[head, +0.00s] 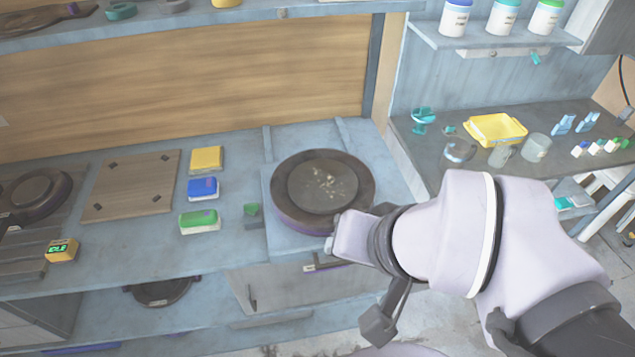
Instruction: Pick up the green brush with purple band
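A green brush-like block (199,222) with a pale lower part lies on the blue-grey counter, left of the round press plate. A purple band cannot be made out clearly on it at this size. A blue block (203,188) and a yellow block (206,159) of similar shape lie behind it in a row. My gripper (345,238) is at the end of my pale arm, at the front right edge of the round plate, well to the right of the green block and apart from it. Its fingers do not show clearly.
The dark round plate (322,189) with pale crumbs stands on the counter (150,249). A small green piece (252,210) lies between it and the green block. A yellow tray (496,130) is at right.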

